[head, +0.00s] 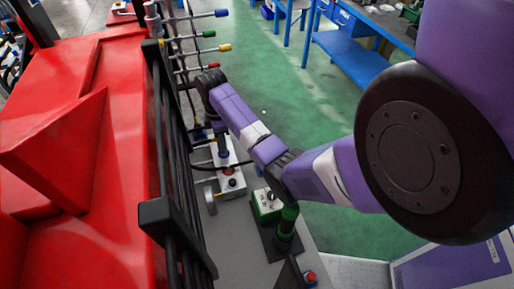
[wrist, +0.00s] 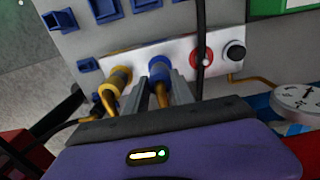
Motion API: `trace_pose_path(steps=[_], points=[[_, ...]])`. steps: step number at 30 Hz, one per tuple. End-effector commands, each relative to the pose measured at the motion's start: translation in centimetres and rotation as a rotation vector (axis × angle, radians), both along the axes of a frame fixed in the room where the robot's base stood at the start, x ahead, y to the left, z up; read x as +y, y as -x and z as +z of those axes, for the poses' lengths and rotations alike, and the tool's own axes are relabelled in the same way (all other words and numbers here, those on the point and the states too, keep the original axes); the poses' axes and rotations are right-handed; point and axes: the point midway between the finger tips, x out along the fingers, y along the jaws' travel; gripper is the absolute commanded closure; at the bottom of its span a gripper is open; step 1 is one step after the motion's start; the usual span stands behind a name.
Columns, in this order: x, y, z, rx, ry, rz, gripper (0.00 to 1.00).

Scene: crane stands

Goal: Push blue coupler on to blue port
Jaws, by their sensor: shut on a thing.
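In the wrist view the blue coupler (wrist: 158,68) sits between the two grey fingers of my gripper (wrist: 161,85). The fingers are shut on it, and its gold end (wrist: 160,97) points back towards my wrist. The coupler's far end is right at the white port panel (wrist: 128,62). The blue port is hidden behind it, and I cannot tell whether the coupler is fully seated. In the head view my arm reaches down beside the black rack, and its fingertips are not clear there.
On the panel a yellow coupler (wrist: 117,80) is to the left, and a red port (wrist: 201,58) and black port (wrist: 235,51) are to the right. A black hose (wrist: 200,30) hangs close beside the fingers. A black rack (head: 171,130) borders the red machine (head: 75,150).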

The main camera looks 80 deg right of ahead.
Motion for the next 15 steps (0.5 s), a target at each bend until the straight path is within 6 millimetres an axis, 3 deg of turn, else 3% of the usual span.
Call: trace_pose_path(steps=[13, 14, 15], points=[[0.00, 0.01, -0.91, 0.000, 0.000, 0.000, 1.00], [-0.02, 0.00, -0.87, 0.000, 0.001, 0.000, 0.66], [-0.02, 0.00, -0.85, 0.000, 0.001, 0.000, 0.58]])
